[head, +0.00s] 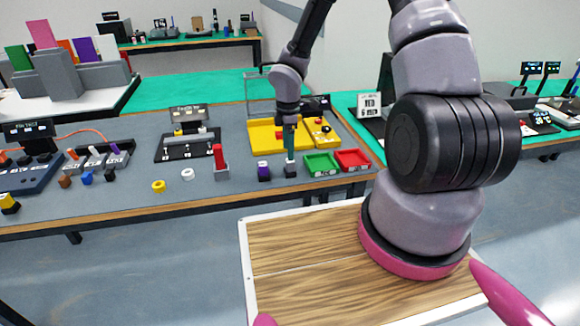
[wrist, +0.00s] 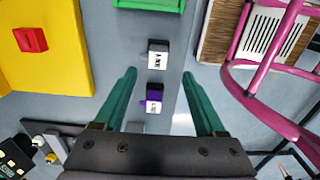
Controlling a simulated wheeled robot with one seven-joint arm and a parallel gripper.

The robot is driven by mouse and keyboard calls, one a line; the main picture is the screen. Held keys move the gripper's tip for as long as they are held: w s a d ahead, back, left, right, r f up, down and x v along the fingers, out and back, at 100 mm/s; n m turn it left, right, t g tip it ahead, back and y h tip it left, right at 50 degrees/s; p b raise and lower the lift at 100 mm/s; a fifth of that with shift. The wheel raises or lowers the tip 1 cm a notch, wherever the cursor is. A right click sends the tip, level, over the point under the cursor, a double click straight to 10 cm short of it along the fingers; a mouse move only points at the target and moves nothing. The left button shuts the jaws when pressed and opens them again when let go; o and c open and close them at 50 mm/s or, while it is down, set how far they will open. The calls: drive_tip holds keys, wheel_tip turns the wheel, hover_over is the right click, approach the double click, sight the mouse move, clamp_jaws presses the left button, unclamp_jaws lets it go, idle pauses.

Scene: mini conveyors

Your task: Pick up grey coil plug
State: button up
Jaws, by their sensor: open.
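The grey coil plug (head: 291,171) is a small dark grey block with a white label, standing near the front edge of the grey table. In the wrist view the grey coil plug (wrist: 158,47) lies just past the fingertips, roughly centred between them. My gripper (head: 290,158) points down above it, and in the wrist view my gripper (wrist: 160,73) has its two green fingers apart with nothing held. A similar purple plug (head: 264,172) stands just left of the grey one. In the wrist view the purple plug (wrist: 153,96) appears between the fingers, nearer the palm.
A green tray (head: 321,164) and a red tray (head: 352,159) sit right of the plug. A yellow board (head: 265,134) lies behind. A red-topped post (head: 219,160), a white ring (head: 188,174) and a yellow ring (head: 158,186) stand to the left.

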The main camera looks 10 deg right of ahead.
sight(290, 167)
drive_tip(key=f, duration=0.6)
drive_tip(key=shift+w+d+f, duration=0.2)
drive_tip(key=shift+d+f, duration=0.1)
drive_tip(key=shift+d, duration=0.05)
drive_tip(key=shift+c, duration=0.3)
clamp_jaws()
